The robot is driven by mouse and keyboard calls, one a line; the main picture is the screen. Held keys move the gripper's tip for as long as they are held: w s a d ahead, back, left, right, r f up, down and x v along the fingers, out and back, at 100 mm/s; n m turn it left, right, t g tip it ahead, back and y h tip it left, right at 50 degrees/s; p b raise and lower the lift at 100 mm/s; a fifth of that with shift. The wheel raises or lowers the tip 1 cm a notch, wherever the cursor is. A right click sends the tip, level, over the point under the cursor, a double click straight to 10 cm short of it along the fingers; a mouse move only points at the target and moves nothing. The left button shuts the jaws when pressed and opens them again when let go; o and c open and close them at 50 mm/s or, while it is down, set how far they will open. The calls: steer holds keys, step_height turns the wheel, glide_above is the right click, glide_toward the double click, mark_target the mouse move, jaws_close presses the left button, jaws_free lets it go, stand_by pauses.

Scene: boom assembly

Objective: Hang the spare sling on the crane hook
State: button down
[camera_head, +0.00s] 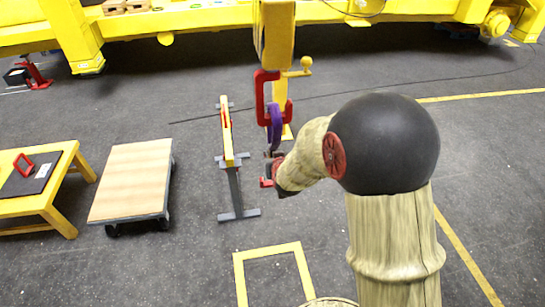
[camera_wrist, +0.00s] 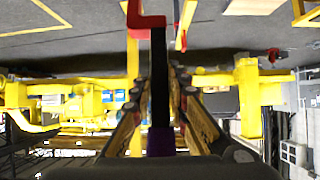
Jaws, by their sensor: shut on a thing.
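The red crane hook (camera_head: 259,88) hangs below the yellow boom block (camera_head: 278,35) in the head view. It is a squared, open shape with an upturned lower right end. The purple spare sling (camera_head: 274,128) stands upright at the hook's lower part, just above my gripper (camera_head: 273,160). In the wrist view, my gripper (camera_wrist: 161,88) is shut on the sling, which shows as a dark upright band with a purple part (camera_wrist: 160,140) low between the fingers. The red hook (camera_wrist: 146,22) is close to the band's top. I cannot tell whether the sling is around the hook or only beside it.
A yellow-topped grey stand (camera_head: 227,130) is left of my gripper. A wood-topped dolly (camera_head: 135,180) and a yellow table (camera_head: 62,165) with a red piece (camera_head: 23,164) on a dark mat are farther left. Yellow machinery spans the back. Open floor lies between.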

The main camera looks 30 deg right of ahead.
steer(key=c, duration=1.7)
jaws_free()
steer(key=shift+o, duration=0.2)
steer(key=shift+f, duration=0.15)
steer(key=v, duration=1.2)
steer(key=shift+a, duration=0.1)
